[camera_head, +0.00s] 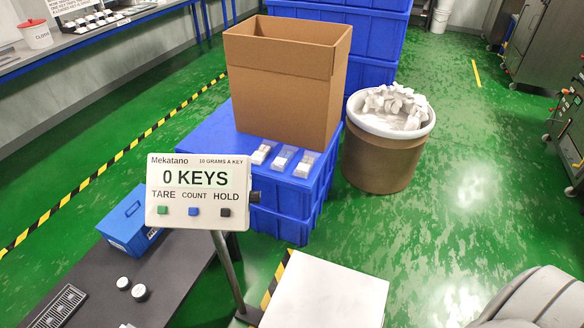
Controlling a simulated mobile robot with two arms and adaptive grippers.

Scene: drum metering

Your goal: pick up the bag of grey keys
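Three small clear packets lie in a row on the front of a blue crate top: a left packet (262,152), a middle packet (283,158) and a right packet (305,164). Each has a whitish lower part and a see-through upper part. They are too small for me to tell which one holds grey keys. Neither of my grippers is in view, and nothing is touching the packets.
The blue crates (219,150) also carry a tall open cardboard box (285,85) behind the packets. A lined drum (383,160) stands to the right. In front are a scale display (199,191) reading 0 KEYS and a white platform (325,293).

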